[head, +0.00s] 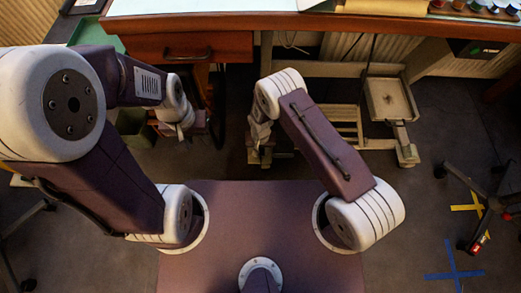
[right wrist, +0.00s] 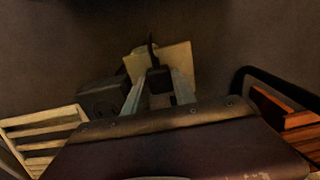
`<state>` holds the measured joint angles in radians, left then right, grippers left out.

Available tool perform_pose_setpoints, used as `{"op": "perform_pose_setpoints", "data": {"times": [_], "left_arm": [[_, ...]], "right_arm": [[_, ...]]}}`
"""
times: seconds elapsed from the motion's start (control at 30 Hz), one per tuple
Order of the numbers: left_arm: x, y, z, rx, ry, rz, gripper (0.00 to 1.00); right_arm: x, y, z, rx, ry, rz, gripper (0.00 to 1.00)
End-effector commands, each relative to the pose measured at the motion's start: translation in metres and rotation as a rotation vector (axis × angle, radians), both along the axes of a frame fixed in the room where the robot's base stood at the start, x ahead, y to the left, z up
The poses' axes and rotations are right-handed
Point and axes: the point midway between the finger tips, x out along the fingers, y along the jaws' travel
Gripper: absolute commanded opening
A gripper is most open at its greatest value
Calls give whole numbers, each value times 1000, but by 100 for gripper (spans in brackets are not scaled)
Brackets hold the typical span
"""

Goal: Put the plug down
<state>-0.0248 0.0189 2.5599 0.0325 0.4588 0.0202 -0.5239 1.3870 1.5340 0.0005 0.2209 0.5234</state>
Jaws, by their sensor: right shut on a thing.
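The black plug (right wrist: 157,80) is in the right wrist view, between the two pale fingers of my right gripper (right wrist: 158,90), which is shut on it. A dark cable rises from the plug's far end. A pale square plate (right wrist: 178,60) shows behind the plug; I cannot tell whether they touch. In the head view my right gripper (head: 261,140) hangs below the table's front edge, and the plug cannot be made out there. My left gripper (head: 182,132) hangs further left, in front of the drawer, too small and dim to tell its jaws.
The wooden table (head: 215,22) with a drawer (head: 180,48) spans the back. Below it stands a wheeled wooden frame with a shallow tray (head: 390,100). In the right wrist view a dark box (right wrist: 103,98) is beside the fingers and a slatted pale frame (right wrist: 40,135) is at left.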

Motion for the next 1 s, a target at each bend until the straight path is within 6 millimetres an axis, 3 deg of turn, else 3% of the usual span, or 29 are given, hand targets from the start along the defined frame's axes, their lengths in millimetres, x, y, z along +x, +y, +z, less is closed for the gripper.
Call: {"op": "perform_pose_setpoints", "data": {"times": [0.17, 0.2, 0.27, 0.3, 0.63, 1.0], "left_arm": [[0, 0, -5, 0, 0, 0, 36], [0, 0, -4, 0, 0, 0, 36], [0, 0, -4, 0, 0, 0, 36], [0, 0, -4, 0, 0, 0, 36], [0, 0, 3, 0, 0, 0, 36], [0, 0, 65, 0, 0, 0, 36]], "right_arm": [[0, 0, -6, 0, 0, 0, 0], [0, 0, -5, 0, 0, 0, 35], [0, 0, -5, 0, 0, 0, 51], [0, 0, -5, 0, 0, 0, 54], [0, 0, 3, 0, -1, 0, 54], [0, 0, 98, 0, -1, 0, 54]]}}
